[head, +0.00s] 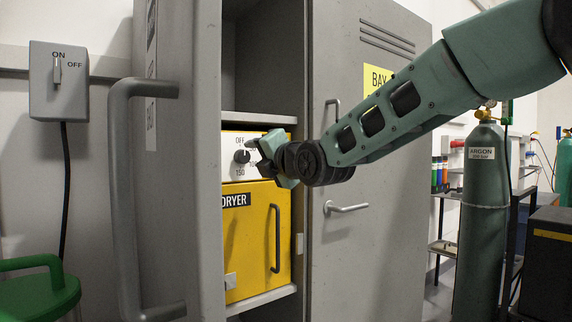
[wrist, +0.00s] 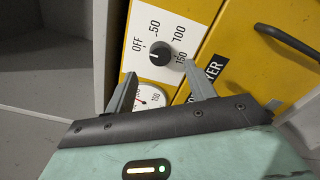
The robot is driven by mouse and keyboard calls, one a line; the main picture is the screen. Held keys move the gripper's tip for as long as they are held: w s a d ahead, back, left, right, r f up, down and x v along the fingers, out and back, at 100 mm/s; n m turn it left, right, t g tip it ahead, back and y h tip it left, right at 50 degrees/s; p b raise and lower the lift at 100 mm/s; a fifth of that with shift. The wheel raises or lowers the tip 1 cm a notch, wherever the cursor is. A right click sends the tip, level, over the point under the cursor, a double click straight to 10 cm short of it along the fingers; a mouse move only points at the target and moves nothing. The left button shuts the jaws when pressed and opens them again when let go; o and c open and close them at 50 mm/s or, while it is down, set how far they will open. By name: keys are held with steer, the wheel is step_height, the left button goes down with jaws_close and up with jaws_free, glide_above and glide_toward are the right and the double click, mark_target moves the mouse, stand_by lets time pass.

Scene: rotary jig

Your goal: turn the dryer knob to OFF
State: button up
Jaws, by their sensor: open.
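The dryer knob (head: 241,156) is a round black knob on a white panel at the top of the yellow dryer (head: 245,240). In the wrist view the knob (wrist: 160,54) stands among the printed marks OFF, 50, 100 and 150. A small pale mark shows on its left part, but I cannot tell its exact setting. My gripper (head: 262,156) is in front of the panel, just right of the knob in the head view. In the wrist view my gripper (wrist: 160,71) is open and empty, its fingertips apart, with the knob just beyond the gap between them.
The dryer sits inside a grey cabinet; its open door (head: 187,225) with a long handle stands at left. A closed door (head: 365,230) is at right. A wall switch box (head: 58,82), green stool (head: 45,290) and argon cylinder (head: 483,215) stand around. A round gauge (wrist: 152,96) is below the knob.

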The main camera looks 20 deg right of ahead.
steer(key=s+d, duration=0.2)
steer(key=s, duration=0.9)
steer(key=shift+b, duration=0.35)
